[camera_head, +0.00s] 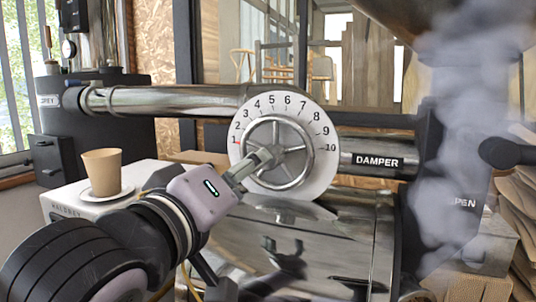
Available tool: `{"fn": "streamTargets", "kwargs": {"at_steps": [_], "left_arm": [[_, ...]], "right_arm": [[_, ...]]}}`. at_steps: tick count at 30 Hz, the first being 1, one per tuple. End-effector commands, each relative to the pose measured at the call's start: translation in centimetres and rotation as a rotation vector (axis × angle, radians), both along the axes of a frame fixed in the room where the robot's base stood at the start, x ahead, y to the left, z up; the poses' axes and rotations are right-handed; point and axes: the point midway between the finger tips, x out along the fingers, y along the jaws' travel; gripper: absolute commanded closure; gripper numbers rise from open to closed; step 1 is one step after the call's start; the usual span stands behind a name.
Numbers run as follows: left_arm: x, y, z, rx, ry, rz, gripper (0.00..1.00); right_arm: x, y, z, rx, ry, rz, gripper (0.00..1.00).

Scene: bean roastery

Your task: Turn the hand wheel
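The hand wheel (277,130) is a silver spoked wheel in front of a round white dial (322,170) in the camera_head view. Numbers up to 10 run round the dial's upper edge, and a small red mark shows at its left. My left gripper (262,158) reaches up from the lower left, with its fingers at the wheel's hub and left spokes. The fingers overlap the wheel in the picture; I cannot tell whether they grip it. They hide part of the hub and left side. My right gripper is not in view.
A pipe labelled DAMPER (378,161) runs right of the dial. A paper cup (102,171) stands on a saucer (107,193) on a white box (70,205) at left. Smoke (450,120) rises at right, near sacks (515,215). A shiny metal drum (330,225) lies below the wheel.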

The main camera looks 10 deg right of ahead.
Motion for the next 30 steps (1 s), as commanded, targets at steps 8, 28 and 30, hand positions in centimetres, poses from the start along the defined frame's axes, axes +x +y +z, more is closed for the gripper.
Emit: {"fn": "streamTargets", "kwargs": {"at_steps": [8,28,30], "left_arm": [[5.1,-3.4,0.1,0.002,0.004,0.003,0.46],[8.6,-5.8,0.0,0.0,-0.001,0.001,0.47],[8.6,-5.8,0.0,0.0,-0.001,0.001,0.52]], "right_arm": [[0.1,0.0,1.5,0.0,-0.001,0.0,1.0],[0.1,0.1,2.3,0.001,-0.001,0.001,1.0],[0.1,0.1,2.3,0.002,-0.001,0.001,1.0]]}}
